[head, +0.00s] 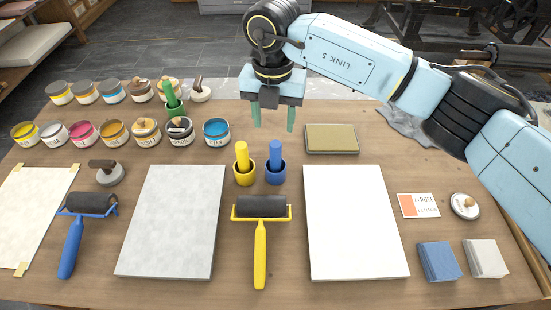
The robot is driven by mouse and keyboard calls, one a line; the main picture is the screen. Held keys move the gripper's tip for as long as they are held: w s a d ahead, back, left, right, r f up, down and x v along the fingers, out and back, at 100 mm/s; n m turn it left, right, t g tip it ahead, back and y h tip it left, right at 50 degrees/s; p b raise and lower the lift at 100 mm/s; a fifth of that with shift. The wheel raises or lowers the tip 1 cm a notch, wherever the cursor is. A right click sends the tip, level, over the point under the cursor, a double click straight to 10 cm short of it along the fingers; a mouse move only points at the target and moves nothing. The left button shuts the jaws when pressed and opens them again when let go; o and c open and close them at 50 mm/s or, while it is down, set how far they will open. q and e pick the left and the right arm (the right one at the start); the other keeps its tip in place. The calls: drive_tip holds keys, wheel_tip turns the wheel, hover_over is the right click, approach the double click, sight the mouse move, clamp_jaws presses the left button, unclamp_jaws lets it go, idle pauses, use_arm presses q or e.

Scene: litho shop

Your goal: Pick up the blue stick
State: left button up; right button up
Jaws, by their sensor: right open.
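The blue stick (275,151) stands upright in a small dark blue cup (276,174) near the middle of the table. A yellow stick (242,154) stands in a yellow cup (244,177) just to its left. My right gripper (273,118) is above and behind the blue stick, pointing down. Its two green fingers are apart with nothing between them. It does not touch the stick. The lower part of the blue stick is hidden inside its cup. My left gripper is not in view.
A grey slab (174,222) and a white slab (354,222) flank a yellow-handled roller (261,230). A green stick (171,96) stands at the back left among several ink tins. An olive pad (331,139) lies right of the blue cup. Bare wood shows behind the cups.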

sight(276, 156)
wheel_tip(276, 156, down, 5)
drive_tip(key=shift+s+f+b, duration=0.1)
drive_tip(key=shift+f+b, duration=0.05)
drive_tip(key=shift+b, duration=0.15)
wheel_tip(276, 156, down, 6)
drive_tip(key=shift+d+f+b, duration=0.15)
drive_tip(key=shift+f+b, duration=0.1)
drive_tip(key=shift+b, duration=0.25)
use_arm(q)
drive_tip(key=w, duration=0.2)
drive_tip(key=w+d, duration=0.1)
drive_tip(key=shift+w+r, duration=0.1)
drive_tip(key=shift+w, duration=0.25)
use_arm(e)
drive_tip(key=c, duration=1.1)
